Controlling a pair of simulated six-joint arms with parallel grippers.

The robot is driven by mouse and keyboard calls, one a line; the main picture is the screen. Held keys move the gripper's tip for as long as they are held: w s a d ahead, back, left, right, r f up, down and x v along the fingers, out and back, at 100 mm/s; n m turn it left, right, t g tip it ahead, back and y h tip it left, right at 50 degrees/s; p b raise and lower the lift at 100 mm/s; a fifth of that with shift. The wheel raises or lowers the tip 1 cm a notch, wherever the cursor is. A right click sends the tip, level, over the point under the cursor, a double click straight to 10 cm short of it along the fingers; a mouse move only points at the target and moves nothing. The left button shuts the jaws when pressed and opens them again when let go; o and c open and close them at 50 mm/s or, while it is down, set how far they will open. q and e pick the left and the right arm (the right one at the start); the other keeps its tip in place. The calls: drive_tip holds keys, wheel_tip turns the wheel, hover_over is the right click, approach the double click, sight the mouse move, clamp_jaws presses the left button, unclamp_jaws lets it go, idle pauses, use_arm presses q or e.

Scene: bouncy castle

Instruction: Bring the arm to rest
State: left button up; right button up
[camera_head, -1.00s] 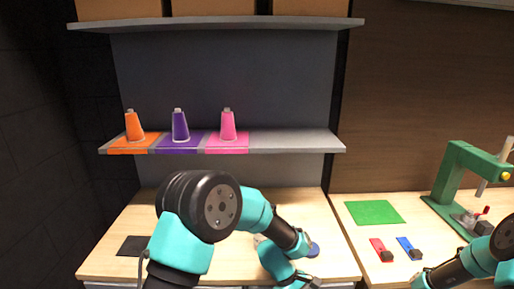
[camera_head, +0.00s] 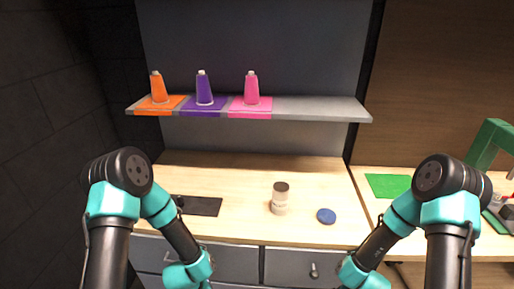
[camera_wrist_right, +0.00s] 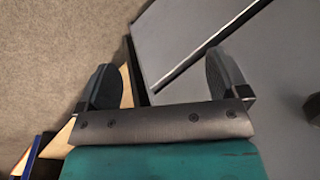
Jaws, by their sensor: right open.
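My left arm (camera_head: 135,200) comes in from the left in the head view and bends down in front of the counter. Its gripper is below the picture edge. My right arm (camera_head: 425,205) stands at the right, also bent down in front of the drawers, with its gripper out of the head view. In the right wrist view my right gripper (camera_wrist_right: 162,85) is open and empty, its two dark fingers wide apart. It points down past grey drawer fronts (camera_wrist_right: 215,70) toward the carpeted floor (camera_wrist_right: 60,60).
A jar with a dark top (camera_head: 280,198) stands on the wooden counter (camera_head: 240,180), beside a blue disc (camera_head: 326,216) and a dark mat (camera_head: 200,206). A green press (camera_head: 488,145) stands at the right.

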use_arm(q)
drive_tip(key=s+a+m, duration=0.3)
drive_tip(key=s+a, duration=0.1)
drive_tip(key=s, duration=0.3)
drive_tip(key=shift+s+a+r+m, duration=0.15)
drive_tip(key=shift+a+r+m, duration=0.05)
drive_tip(key=shift+r+m, duration=0.2)
use_arm(e)
drive_tip(key=s+a+n, duration=0.4)
drive_tip(key=a, duration=0.1)
drive_tip(key=shift+a+r+n+y, duration=0.25)
drive_tip(key=shift+n+y, duration=0.05)
drive_tip(key=shift+n, duration=0.1)
